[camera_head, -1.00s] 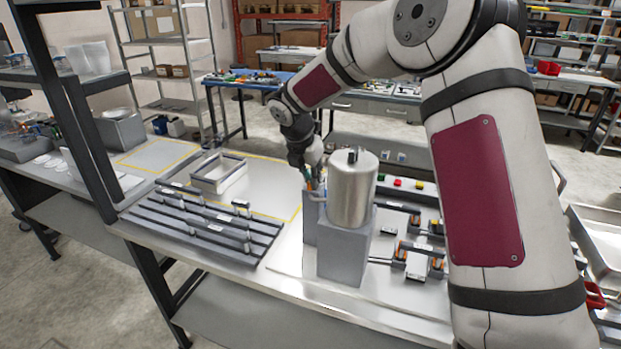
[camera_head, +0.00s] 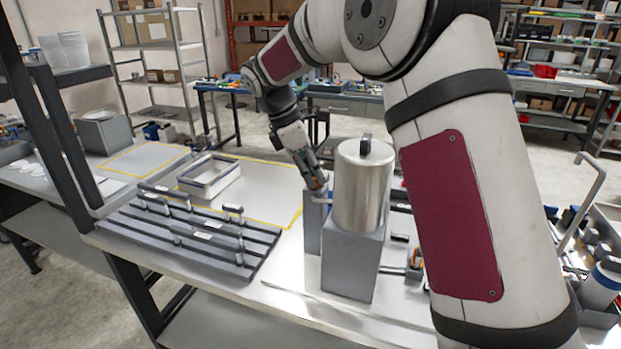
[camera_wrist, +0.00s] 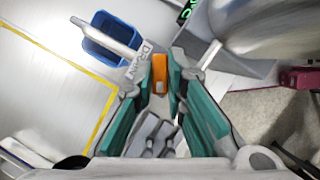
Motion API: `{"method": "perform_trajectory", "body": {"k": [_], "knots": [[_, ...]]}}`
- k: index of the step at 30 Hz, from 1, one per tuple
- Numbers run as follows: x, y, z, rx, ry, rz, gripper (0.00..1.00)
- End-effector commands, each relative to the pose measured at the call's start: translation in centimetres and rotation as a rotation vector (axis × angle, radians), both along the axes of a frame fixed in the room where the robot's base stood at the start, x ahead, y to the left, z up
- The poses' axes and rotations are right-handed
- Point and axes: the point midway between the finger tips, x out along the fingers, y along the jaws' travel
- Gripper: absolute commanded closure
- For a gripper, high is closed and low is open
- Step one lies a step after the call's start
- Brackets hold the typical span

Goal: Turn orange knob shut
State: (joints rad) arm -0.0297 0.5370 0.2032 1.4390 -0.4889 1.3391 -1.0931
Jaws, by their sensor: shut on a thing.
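The orange knob (camera_wrist: 159,74) is in the upper middle of the wrist view, between the teal-sided fingers of my gripper (camera_wrist: 161,82). My gripper is shut on it. A pale spout or bar marked "DRAIN" (camera_wrist: 138,66) runs beside the knob to the upper left. In the head view, my gripper (camera_head: 318,187) is at the left side of a shiny metal tank (camera_head: 362,195), which stands on a grey block (camera_head: 352,262). The knob is too small and covered to make out clearly there.
A blue open container (camera_wrist: 108,36) lies below the spout in the wrist view. A slotted rack (camera_head: 180,238) and a shallow tray (camera_head: 209,187) stand left of the tank. More fittings on the right are partly hidden by my arm.

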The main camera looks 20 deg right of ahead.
Motion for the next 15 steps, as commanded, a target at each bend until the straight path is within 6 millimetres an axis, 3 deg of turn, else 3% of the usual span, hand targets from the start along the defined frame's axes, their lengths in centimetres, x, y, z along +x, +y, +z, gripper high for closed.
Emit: {"method": "perform_trajectory", "body": {"k": [15], "knots": [[0.37, -0.05, -0.07, 0.001, -0.001, -0.405, 1.0]]}}
